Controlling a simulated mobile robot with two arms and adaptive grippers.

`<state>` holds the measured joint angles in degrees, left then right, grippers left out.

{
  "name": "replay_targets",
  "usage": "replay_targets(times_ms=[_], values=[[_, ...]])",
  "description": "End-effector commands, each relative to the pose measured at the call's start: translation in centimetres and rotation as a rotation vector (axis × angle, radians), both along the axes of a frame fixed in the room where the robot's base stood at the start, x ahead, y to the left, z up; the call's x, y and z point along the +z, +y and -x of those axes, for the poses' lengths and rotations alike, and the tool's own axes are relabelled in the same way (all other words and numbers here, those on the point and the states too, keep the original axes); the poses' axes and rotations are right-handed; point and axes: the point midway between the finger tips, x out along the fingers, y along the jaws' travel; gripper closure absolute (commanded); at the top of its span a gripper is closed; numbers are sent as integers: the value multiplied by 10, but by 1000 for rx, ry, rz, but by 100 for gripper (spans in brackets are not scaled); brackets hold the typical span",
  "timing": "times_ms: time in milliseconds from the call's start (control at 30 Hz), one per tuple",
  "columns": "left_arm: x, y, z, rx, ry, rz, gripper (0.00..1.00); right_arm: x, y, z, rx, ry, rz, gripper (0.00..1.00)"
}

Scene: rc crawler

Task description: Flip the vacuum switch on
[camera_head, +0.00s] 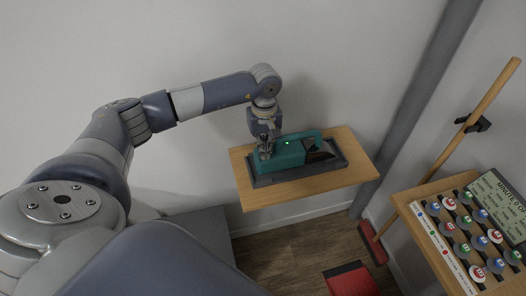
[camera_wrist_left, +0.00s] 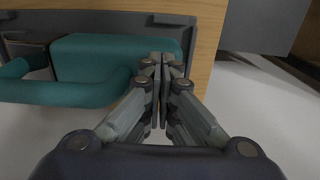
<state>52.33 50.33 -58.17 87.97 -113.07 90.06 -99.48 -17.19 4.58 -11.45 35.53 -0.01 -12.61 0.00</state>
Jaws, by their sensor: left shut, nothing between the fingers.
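A teal hand vacuum (camera_head: 284,152) lies in a dark tray (camera_head: 340,159) on a small wooden wall shelf. A small green light shows on its top. My left gripper (camera_head: 265,155) is shut and points down at the left end of the vacuum. In the left wrist view the gripper (camera_wrist_left: 166,58) is shut and empty, with its tips at the end of the vacuum's teal body (camera_wrist_left: 110,68). I cannot tell whether the tips touch it. The vacuum's teal handle (camera_wrist_left: 60,93) curves to the left there. The switch itself cannot be made out. My right gripper is not in view.
The wooden shelf (camera_head: 306,196) has bare room in front of the tray. At right, another wooden table (camera_head: 409,200) holds a board with several colored round pieces (camera_head: 471,235). A broom (camera_head: 446,150) leans by the wall, and a red dustpan (camera_head: 352,283) is on the floor.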

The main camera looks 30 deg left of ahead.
Motion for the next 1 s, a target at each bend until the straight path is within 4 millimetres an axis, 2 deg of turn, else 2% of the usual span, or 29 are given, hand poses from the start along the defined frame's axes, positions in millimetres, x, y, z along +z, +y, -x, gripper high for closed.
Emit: replay_targets(times_ms=[33, 267, 1000], values=[[-4, 0, 1, 0, 4, 0, 100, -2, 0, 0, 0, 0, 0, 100], [3, 0, 2, -1, 6, -1, 100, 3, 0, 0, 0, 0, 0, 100], [64, 0, 1, 0, 3, 0, 100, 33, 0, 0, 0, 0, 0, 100]])
